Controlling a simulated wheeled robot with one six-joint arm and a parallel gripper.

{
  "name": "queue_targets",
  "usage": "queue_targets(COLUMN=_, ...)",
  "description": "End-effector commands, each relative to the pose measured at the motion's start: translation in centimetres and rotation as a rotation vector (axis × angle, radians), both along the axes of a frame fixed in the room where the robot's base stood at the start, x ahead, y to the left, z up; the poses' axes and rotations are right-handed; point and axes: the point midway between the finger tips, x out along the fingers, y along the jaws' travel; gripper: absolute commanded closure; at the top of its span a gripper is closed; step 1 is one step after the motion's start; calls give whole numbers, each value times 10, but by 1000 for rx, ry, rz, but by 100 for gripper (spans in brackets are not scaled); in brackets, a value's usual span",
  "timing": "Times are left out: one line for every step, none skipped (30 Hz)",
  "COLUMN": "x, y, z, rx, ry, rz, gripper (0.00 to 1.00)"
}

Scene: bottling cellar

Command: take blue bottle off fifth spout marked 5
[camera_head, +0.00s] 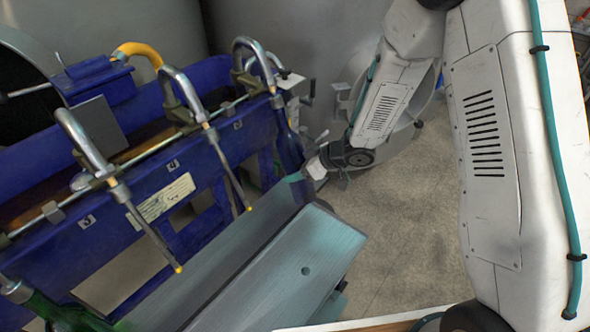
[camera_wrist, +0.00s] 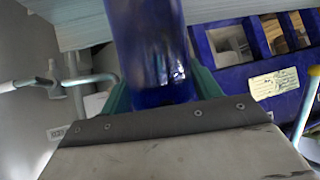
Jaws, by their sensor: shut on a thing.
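The blue bottle (camera_head: 288,148) stands nearly upright at the far end of the filler, below the fifth spout (camera_head: 254,62). Its neck reaches up to the spout, and the spout's long tube is not visible, apparently inside the bottle. The label 5 (camera_head: 238,124) is on the blue frame beside it. My gripper (camera_head: 311,170) reaches the bottle from the right, low on its body. In the wrist view the bottle (camera_wrist: 150,45) sits between the green finger pads of my gripper (camera_wrist: 160,92), which is shut on it. The bottle's neck is out of that view.
The bare spouts at labels 4 (camera_head: 172,165) and 3 (camera_head: 87,220) end in yellow-tipped tubes. A green bottle (camera_head: 62,312) is at lower left. A grey-green bench (camera_head: 290,265) runs along the front. Open floor (camera_head: 410,210) lies to the right.

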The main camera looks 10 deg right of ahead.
Motion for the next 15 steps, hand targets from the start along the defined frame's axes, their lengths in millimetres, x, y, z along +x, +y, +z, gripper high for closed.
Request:
queue_targets(x=0, y=-1, z=3, rx=-5, ry=1, rz=0, gripper=100)
queue_targets(x=-1, y=-2, z=4, rx=-10, ry=7, rz=-1, gripper=100)
queue_targets(x=-2, y=-3, z=5, rx=-15, ry=11, rz=0, gripper=100)
queue_targets(x=-3, y=-4, z=6, rx=-20, ry=15, rz=0, gripper=100)
queue_targets(x=-4, y=-5, z=7, rx=-24, ry=20, rz=-1, gripper=100)
queue_targets(x=-5, y=-6, z=8, rx=-31, ry=25, rz=0, gripper=100)
queue_targets(x=-6, y=-7, z=9, rx=-34, ry=30, rz=1, gripper=100)
queue_targets(x=-7, y=-8, z=10, rx=-38, ry=35, rz=-1, gripper=100)
queue_targets(x=-8, y=-9, z=11, rx=-44, ry=41, rz=1, gripper=100)
queue_targets(x=-9, y=-10, z=12, rx=-48, ry=46, rz=1, gripper=100)
queue_targets(x=-10, y=-11, z=13, rx=-52, ry=50, rz=0, gripper=100)
queue_targets(x=-11, y=-12, z=15, rx=-59, ry=55, rz=0, gripper=100)
queue_targets(x=-11, y=-13, z=15, rx=-64, ry=59, rz=0, gripper=100)
queue_targets(x=-12, y=-14, z=16, rx=-68, ry=63, rz=-1, gripper=100)
queue_targets(x=-13, y=-15, z=17, rx=-73, ry=69, rz=-1, gripper=100)
